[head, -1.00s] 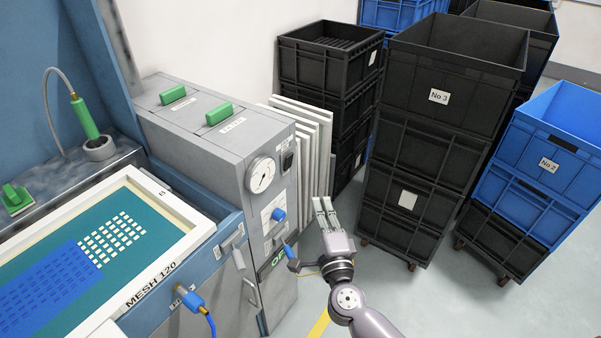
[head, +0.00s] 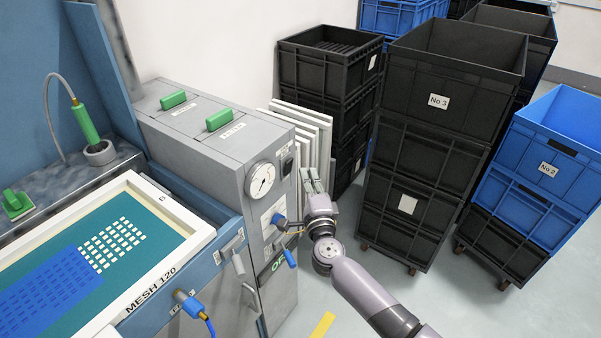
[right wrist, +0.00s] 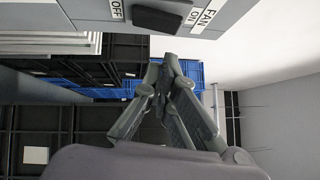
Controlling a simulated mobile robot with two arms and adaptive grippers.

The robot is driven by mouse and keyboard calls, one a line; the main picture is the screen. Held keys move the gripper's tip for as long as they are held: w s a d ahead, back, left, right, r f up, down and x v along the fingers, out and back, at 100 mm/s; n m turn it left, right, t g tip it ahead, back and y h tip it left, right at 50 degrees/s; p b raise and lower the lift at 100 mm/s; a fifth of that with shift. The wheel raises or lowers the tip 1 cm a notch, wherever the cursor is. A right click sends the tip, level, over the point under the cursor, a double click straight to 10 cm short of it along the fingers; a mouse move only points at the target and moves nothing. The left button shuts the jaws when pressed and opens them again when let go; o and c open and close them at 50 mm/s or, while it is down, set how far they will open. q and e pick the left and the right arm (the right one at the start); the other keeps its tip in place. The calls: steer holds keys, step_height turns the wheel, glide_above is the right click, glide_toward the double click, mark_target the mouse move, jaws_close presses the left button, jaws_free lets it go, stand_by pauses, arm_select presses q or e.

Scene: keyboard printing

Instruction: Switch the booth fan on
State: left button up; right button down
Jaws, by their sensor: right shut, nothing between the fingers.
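The fan switch is a black rocker (right wrist: 165,18) on the grey booth panel, between an OFF label (right wrist: 117,9) and a FAN ON label (right wrist: 203,18) in the right wrist view. In the head view the small black switch (head: 287,164) is beside the round gauge. I cannot tell clearly which side is pressed. My right gripper (head: 314,172) is to the right of the switch and apart from it. In the right wrist view its fingers (right wrist: 168,60) are shut and empty, below the switch in the picture. My left gripper is not in view.
A round gauge (head: 262,181), a blue knob (head: 278,219) and a blue-handled lever (head: 290,258) sit on the panel close to my right arm. White boards (head: 302,125) lean behind the gripper. Stacked black crates (head: 420,160) stand to the right.

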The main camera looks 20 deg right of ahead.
mark_target(288, 167)
steer(key=shift+w+a+r, duration=0.25)
steer(key=shift+w+a, duration=0.6)
steer(key=shift+w, duration=0.1)
steer(key=p, duration=0.2)
steer(key=n+p, duration=0.1)
steer(key=p, duration=0.2)
steer(key=shift+w+a+r+g, duration=0.2)
steer(key=shift+w+r+g, duration=0.1)
steer(key=shift+g, duration=0.1)
steer(key=shift+d, duration=0.1)
